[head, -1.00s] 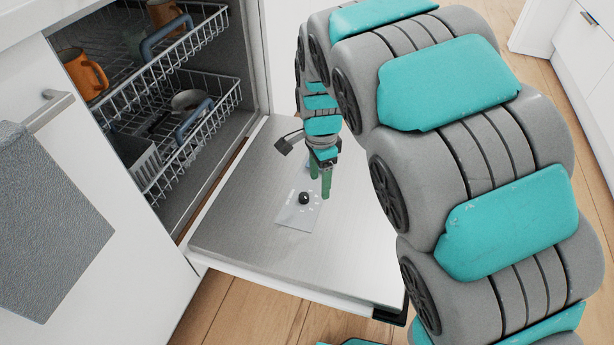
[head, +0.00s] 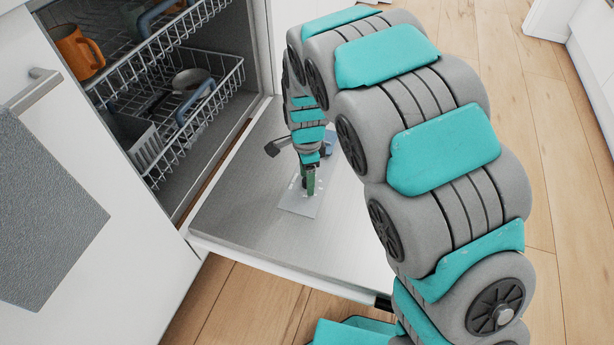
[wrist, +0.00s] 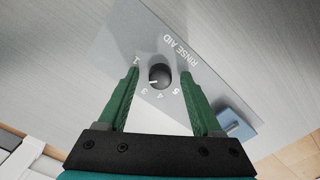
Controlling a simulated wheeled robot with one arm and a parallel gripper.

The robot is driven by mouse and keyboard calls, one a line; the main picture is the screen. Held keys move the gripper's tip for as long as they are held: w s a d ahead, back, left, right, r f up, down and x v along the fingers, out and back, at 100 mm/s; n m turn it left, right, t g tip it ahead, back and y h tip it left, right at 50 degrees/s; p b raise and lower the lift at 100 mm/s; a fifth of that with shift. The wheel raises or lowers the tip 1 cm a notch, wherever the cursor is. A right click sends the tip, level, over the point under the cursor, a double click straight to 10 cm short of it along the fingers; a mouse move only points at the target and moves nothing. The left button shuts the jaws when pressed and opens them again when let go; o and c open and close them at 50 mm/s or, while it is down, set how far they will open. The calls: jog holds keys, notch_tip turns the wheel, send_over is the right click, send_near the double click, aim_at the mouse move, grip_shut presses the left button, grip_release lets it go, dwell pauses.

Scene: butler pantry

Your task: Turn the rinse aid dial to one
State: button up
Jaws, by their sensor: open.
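The rinse aid dial (wrist: 160,75) is a small round black knob on a grey panel marked RINSE AID (wrist: 187,55). The panel (head: 299,208) lies on the inside of the open dishwasher door. In the wrist view, numbers 1, 3, 4 and 5 show around the dial; 2 is not visible. A white mark on the dial points left and slightly down in the picture, near the 3 side. My gripper (wrist: 160,78) is open, with green fingers on either side of the dial and a gap to each. In the head view my gripper (head: 310,182) hides the dial.
The dishwasher door (head: 240,225) is lowered flat. A blue-grey tab (wrist: 232,122) sits by the panel's edge. The lower rack (head: 215,90) holds a metal bowl and other items; an orange mug (head: 76,50) is on the upper rack. Wooden floor (head: 560,240) is open at right.

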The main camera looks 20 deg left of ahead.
jog(key=shift+c, duration=0.3)
grip_shut()
dwell(0.3)
